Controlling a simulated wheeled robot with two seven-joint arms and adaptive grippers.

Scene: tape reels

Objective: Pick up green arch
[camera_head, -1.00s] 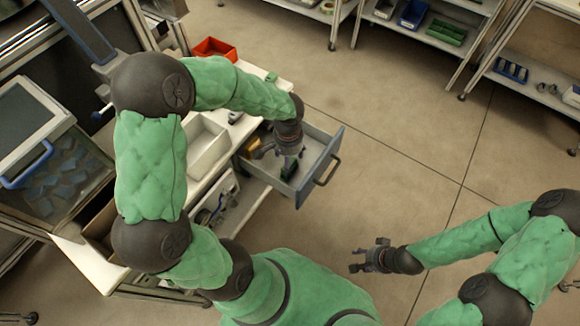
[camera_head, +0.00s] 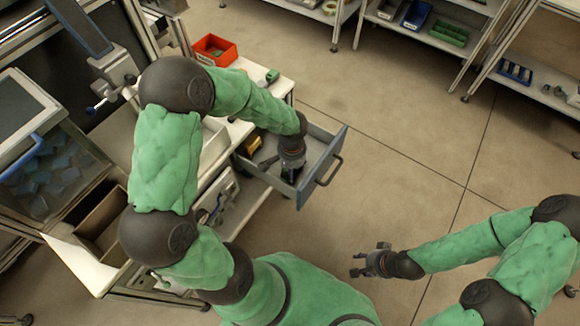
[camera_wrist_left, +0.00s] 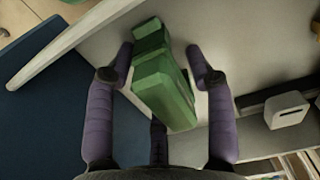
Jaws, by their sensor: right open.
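The green arch (camera_wrist_left: 165,78) lies in the open grey drawer (camera_head: 320,165), seen close up in the left wrist view. My left gripper (camera_wrist_left: 162,55) is open, with its purple fingers on either side of the arch; whether they touch it I cannot tell. In the head view my left gripper (camera_head: 292,162) reaches into the drawer and mostly hides the arch. My right gripper (camera_head: 372,262) is open and empty over the floor, well apart from the drawer.
A yellow item (camera_head: 253,143) lies in the drawer's far left part. A red bin (camera_head: 215,48) and a small green object (camera_head: 272,76) stand on the white worktop. Shelves with bins line the back. The floor to the right is clear.

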